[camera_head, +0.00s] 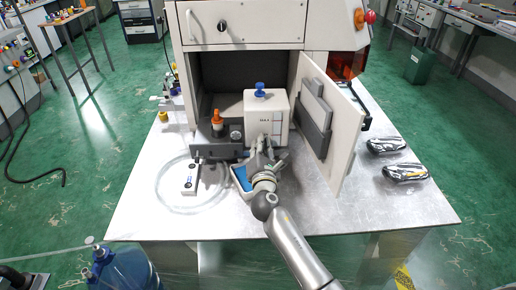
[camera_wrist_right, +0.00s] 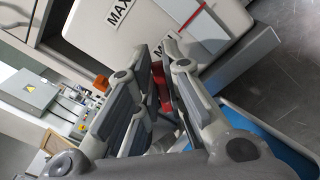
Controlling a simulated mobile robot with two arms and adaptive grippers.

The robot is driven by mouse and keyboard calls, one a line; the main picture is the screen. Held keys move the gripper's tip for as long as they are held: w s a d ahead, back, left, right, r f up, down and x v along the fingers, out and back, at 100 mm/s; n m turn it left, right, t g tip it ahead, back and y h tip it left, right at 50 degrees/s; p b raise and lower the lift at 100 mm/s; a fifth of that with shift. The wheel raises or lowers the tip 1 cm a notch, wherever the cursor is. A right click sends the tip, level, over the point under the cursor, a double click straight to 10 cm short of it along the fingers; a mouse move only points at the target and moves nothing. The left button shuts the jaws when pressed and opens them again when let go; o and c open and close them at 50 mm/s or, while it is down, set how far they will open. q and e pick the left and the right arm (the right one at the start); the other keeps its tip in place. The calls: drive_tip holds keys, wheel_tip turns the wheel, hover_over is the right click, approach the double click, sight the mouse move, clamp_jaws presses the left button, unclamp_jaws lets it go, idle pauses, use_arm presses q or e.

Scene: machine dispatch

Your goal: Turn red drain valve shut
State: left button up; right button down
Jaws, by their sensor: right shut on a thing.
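A white tank (camera_head: 276,103) with a blue knob (camera_head: 260,88) on top stands at the front of an open machine compartment. The wrist view shows its white face with "MAX" lettering (camera_wrist_right: 119,14). My right gripper (camera_head: 263,146) is low at the tank's front. In the wrist view its fingers (camera_wrist_right: 158,62) are closed around the red drain valve (camera_wrist_right: 162,86), of which only a small red part shows between them. In the head view the gripper hides the valve. A blue-lined tray (camera_head: 240,180) lies beneath the gripper. My left gripper is not in view.
The machine's door (camera_head: 344,125) stands open right of the tank. An orange-capped bottle (camera_head: 217,122) is left of the tank. A small white unit (camera_head: 190,179) and coiled clear hose lie front left. Two dark wrapped packs (camera_head: 404,172) lie right; the table's front right is clear.

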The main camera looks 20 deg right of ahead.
drive_tip(key=shift+s+d+f+m+b, duration=0.1)
drive_tip(key=shift+d+f+m+b, duration=0.3)
drive_tip(key=shift+m+b, duration=0.95)
drive_tip(key=shift+s+d+f+m+b, duration=0.1)
drive_tip(key=shift+f+m+b, duration=0.6)
drive_tip(key=shift+m, duration=1.3)
drive_tip(key=shift+d+f+m+b, duration=0.2)
drive_tip(key=shift+f+m+b, duration=0.25)
drive_tip(key=shift+m+b, duration=0.9)
drive_tip(key=shift+m, duration=0.5)
drive_tip(key=c, duration=1.5)
unclamp_jaws()
drive_tip(key=v, duration=1.2)
